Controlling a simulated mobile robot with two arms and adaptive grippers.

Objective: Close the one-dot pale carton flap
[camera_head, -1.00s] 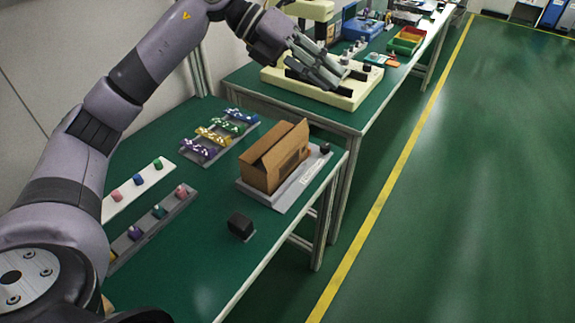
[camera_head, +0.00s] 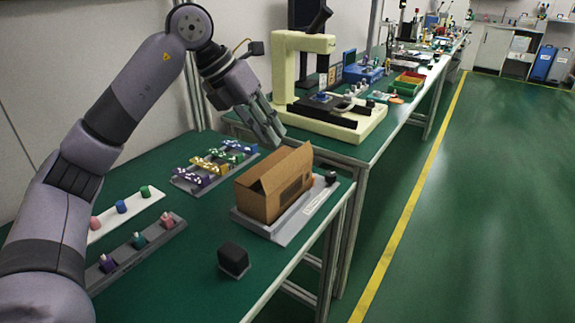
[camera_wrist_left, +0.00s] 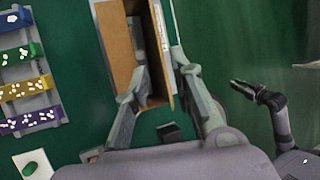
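A brown cardboard carton (camera_head: 262,205) sits on a grey plate (camera_head: 262,228) near the table's front edge. One flap (camera_head: 289,162) stands raised along its top. In the left wrist view the carton (camera_wrist_left: 118,45) shows from above, with a dark gap beside a raised, edge-on flap (camera_wrist_left: 162,50). No dot mark can be made out. My left gripper (camera_head: 277,140) is just above and behind the carton, pointing down. In the left wrist view its spread fingers (camera_wrist_left: 160,65) lie on either side of the flap; contact cannot be told. My right gripper (camera_wrist_left: 238,88) is off to the right, its opening unclear.
A rack of coloured parts (camera_head: 212,165) lies left of the carton. Two strips with pegs (camera_head: 125,212) (camera_head: 135,250) lie further left. A black block (camera_head: 233,259) stands in front. A cream machine (camera_head: 330,115) is on the farther table. The floor at right is clear.

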